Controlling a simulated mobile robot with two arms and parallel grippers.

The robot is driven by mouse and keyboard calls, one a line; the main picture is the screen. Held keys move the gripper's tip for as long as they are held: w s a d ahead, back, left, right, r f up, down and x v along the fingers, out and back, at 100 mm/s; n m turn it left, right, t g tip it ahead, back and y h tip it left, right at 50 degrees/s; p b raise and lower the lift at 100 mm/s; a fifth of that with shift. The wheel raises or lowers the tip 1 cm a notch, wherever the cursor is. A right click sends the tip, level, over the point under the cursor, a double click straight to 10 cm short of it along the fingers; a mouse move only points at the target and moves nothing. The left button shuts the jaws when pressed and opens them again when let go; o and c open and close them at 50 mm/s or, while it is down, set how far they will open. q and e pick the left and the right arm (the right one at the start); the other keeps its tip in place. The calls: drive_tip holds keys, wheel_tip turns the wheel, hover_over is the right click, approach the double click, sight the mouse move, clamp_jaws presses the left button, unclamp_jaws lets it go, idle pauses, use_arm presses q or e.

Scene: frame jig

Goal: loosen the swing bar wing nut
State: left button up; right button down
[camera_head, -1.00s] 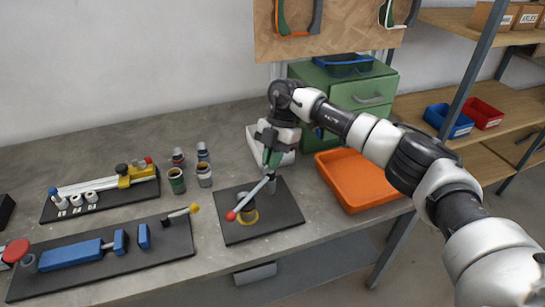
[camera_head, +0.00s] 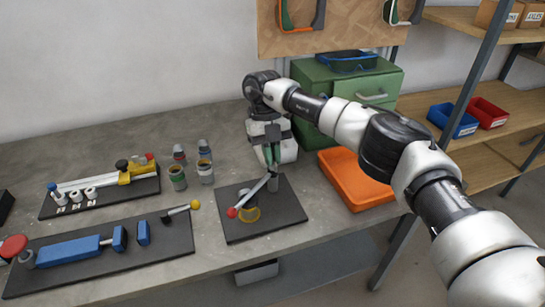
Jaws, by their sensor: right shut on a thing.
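The swing bar (camera_head: 252,197) is a grey bar with a red ball on its near left end. It sits on a grey post (camera_head: 272,184) on a dark square plate (camera_head: 290,209). A yellow ring and a dark cup-like part (camera_head: 248,213) lie under the red ball end. My right gripper (camera_head: 271,158) points down at the post end of the bar, shut. The wing nut is hidden between its fingers, where a little green shows. My left gripper is not in view.
An orange tray (camera_head: 352,180) and a green drawer cabinet (camera_head: 346,95) stand right of the plate. Several small jars (camera_head: 205,171) stand left of it. Other jigs lie on dark boards (camera_head: 105,265) at the left. Bare bench shows behind the jars.

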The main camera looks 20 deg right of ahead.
drive_tip(key=n, duration=0.2)
drive_tip(key=n+h, duration=0.1)
drive_tip(key=n, duration=0.1)
drive_tip(key=shift+a+n+t+h+b, duration=0.15)
drive_tip(key=shift+n+t+h+b, duration=0.15)
drive_tip(key=n+t+h, duration=0.1)
drive_tip(key=n, duration=0.3)
drive_tip(key=shift+a+r+n, duration=0.1)
drive_tip(key=shift+n, duration=0.2)
drive_tip(key=n, duration=0.2)
drive_tip(key=n+t+h, duration=0.1)
drive_tip(key=n, duration=0.1)
drive_tip(key=shift+s+t+b, duration=0.15)
drive_tip(key=shift+t+b, duration=0.15)
drive_tip(key=shift+s+a+n+t+h, duration=0.15)
drive_tip(key=shift+n+t, duration=0.25)
drive_tip(key=shift+n, duration=0.85)
drive_tip(key=shift+d+n+t+h, duration=0.15)
drive_tip(key=shift+n+t, duration=0.25)
drive_tip(key=shift+n, duration=0.85)
drive_tip(key=shift+a, duration=0.1)
drive_tip(key=c, duration=1.2)
unclamp_jaws()
drive_tip(key=shift+c, duration=0.2)
drive_tip(key=b+v, duration=0.1)
drive_tip(key=v, duration=0.9)
drive_tip(key=shift+a+r, duration=0.2)
drive_tip(key=shift+r, duration=0.1)
